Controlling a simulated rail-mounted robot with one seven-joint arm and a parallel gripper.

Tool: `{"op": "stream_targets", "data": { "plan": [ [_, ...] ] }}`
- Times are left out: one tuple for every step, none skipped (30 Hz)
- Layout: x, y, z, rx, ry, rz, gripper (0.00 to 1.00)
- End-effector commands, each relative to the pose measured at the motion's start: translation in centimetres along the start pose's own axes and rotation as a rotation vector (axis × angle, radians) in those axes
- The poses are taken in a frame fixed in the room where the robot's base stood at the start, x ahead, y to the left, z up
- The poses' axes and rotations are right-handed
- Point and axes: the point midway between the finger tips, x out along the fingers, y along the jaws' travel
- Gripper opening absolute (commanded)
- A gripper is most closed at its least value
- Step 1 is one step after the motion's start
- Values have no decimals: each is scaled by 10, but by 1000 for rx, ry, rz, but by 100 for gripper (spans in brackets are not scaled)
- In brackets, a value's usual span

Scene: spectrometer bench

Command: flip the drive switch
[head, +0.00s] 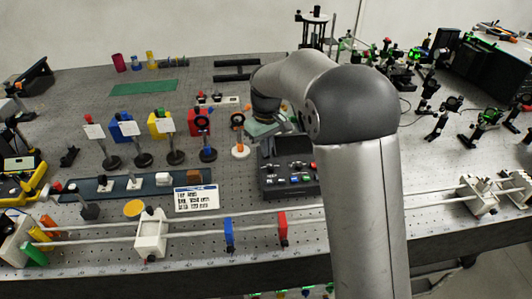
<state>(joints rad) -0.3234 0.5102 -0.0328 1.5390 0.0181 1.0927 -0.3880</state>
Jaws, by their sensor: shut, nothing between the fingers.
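I cannot pick out the drive switch for certain in the head view. A black box (268,188) with small red, green, white and blue parts on it stands at the middle of the bench, in front of my arm's end. Whether one of these parts is the switch is too small to tell. My gripper (264,128) is above the bench, behind and a little left of the black box, apart from its front part. It is shut and looks empty. Its fingertips are small and hard to make out, and my arm hides the bench to its right.
Several white cards on posts (93,131) and a white-based post (240,152) stand left of my gripper. Long rails with a white carriage (151,236), a blue plate (229,234) and a red plate (283,228) cross the front. Optics mounts (440,115) crowd the right. A green mat (143,87) lies behind.

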Motion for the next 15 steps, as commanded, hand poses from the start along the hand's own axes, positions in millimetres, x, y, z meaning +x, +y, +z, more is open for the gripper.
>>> {"op": "stream_targets", "data": {
  "plan": [
    [2, 0, 0, 0, 0, 0, 0],
    [2, 0, 0, 0, 0, 0, 0],
    [3, 0, 0, 0, 0, 0, 0],
    [2, 0, 0, 0, 0, 0, 0],
    [2, 0, 0, 0, 0, 0, 0],
    [1, 0, 0, 0, 0, 0, 0],
    [0, 0, 0, 0, 0, 0, 0],
    [-1, 0, 0, 0, 0, 0, 0],
    [-3, 0, 0, 0, 0, 0, 0],
    [-5, 0, 0, 0, 0, 0, 0],
    [-7, 0, 0, 0, 1, 0, 0],
    [-10, 0, 0, 0, 1, 0, 0],
    [-13, 0, 0, 0, 0, 0, 0],
    [-16, 0, 0, 0, 0, 0, 0],
    [-19, 0, 0, 1, 0, 0, 0]
  ]
}}
